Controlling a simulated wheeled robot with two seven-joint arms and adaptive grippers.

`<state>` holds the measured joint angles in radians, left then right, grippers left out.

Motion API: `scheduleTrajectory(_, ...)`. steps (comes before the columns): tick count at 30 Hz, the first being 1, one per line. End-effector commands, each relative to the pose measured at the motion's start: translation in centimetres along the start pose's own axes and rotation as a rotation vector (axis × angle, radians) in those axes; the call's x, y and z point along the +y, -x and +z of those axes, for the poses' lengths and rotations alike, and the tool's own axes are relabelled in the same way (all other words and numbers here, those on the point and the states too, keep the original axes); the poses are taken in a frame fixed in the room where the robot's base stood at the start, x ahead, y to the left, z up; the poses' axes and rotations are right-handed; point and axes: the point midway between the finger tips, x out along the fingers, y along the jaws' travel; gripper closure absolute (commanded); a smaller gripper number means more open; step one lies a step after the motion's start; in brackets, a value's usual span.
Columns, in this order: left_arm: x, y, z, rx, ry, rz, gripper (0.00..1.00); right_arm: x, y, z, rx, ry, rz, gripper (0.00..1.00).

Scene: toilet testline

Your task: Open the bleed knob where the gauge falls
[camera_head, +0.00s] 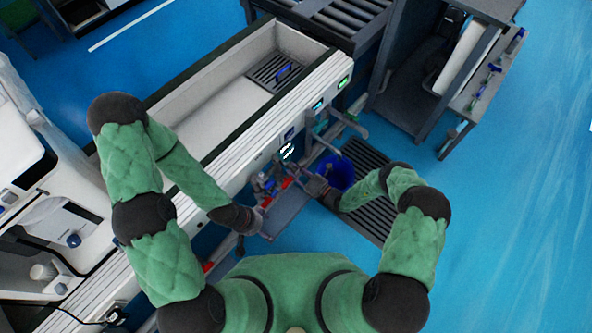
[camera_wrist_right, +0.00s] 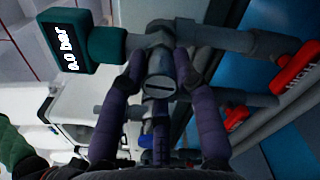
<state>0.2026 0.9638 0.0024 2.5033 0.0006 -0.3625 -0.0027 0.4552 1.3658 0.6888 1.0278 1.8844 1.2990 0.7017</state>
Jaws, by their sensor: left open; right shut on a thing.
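In the right wrist view, a grey round knob (camera_wrist_right: 160,86) with a slot across its face sits on a grey pipe fitting. The two purple fingers of my right gripper (camera_wrist_right: 160,75) are closed on either side of it. A dark green gauge (camera_wrist_right: 68,42) on the same pipe, left of the knob, reads 0.0 bar. In the head view, my right gripper (camera_head: 303,179) is at the pipework on the bench front. My left gripper (camera_head: 261,216) is lower and to the left, open, near the lower pipes. Its fingertips are too small to see clearly.
Red valve handles (camera_wrist_right: 296,70) are on pipes right of the knob. A white trough bench (camera_head: 200,115) with small lit displays (camera_head: 287,152) on its front runs behind the pipes. A blue bucket (camera_head: 336,172) stands beside my right gripper, near a dark floor grate (camera_head: 372,208).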

Motion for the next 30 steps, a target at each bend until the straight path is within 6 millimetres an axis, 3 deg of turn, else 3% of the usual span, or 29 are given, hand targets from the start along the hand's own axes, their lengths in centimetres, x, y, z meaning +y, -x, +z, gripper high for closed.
scheduleTrajectory(9,-0.04,-0.1,0.0,0.0,0.0,0.0,0.28,-0.07,-0.02,0.06,0.0,0.103,-0.002,1.0)
scheduleTrajectory(24,-0.04,-0.11,0.0,0.0,0.0,0.0,0.28,-0.07,-0.02,0.07,-0.001,0.12,-0.001,1.0)
scheduleTrajectory(25,-0.04,-0.11,0.0,0.0,0.0,0.0,0.28,-0.07,-0.02,0.07,-0.001,0.12,-0.001,0.64)
scheduleTrajectory(27,-0.04,-0.11,0.0,0.0,0.0,0.0,0.28,-0.06,-0.02,0.07,-0.001,0.12,-0.001,0.45)
scheduleTrajectory(30,-0.04,-0.11,0.0,0.0,0.0,0.0,0.28,-0.05,-0.02,0.06,0.0,0.119,-0.001,0.45)
